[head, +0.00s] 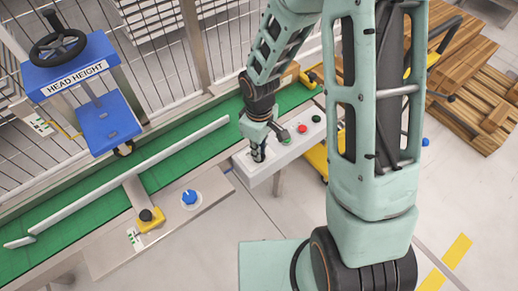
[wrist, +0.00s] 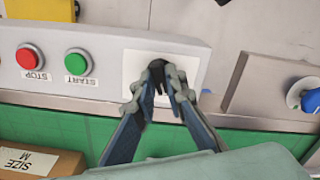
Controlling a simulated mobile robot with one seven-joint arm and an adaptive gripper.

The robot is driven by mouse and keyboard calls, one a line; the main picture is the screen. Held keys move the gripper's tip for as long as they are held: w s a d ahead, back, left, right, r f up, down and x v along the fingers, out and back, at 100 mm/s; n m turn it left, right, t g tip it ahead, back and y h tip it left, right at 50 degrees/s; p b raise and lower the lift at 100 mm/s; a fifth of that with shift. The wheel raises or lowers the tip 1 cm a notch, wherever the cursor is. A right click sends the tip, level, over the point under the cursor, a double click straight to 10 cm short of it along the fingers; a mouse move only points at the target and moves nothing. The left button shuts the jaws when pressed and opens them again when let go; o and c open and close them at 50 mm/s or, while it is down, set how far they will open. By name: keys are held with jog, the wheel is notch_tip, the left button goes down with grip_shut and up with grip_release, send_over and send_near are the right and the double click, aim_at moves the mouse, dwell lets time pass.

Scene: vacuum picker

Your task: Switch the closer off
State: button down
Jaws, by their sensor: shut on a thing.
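A pale control box (head: 250,174) stands beside the green conveyor, and it fills the top left of the wrist view (wrist: 110,38). It carries a red STOP button (wrist: 29,56) and a green START button (wrist: 78,62). My gripper (head: 258,158) is at the box's near end, over a white plate (wrist: 134,60) to the right of START in the wrist view. Its fingers (wrist: 158,78) are shut on a small dark switch knob on that plate. The fingers hide most of the knob, so its turned position and the plate's markings cannot be read.
A blue knob (head: 190,197) stands on a metal panel left of the box. A blue HEAD HEIGHT unit (head: 75,70) with a black handwheel is at upper left. The green belt (head: 180,132) runs behind the box. A SIZE M carton (wrist: 38,163) lies on the belt.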

dwell(0.4)
jog(key=c, duration=2)
grip_release()
jog(key=shift+o, duration=0.2)
notch_tip(320, 180, up, 12)
jog(key=shift+w+r, duration=0.1)
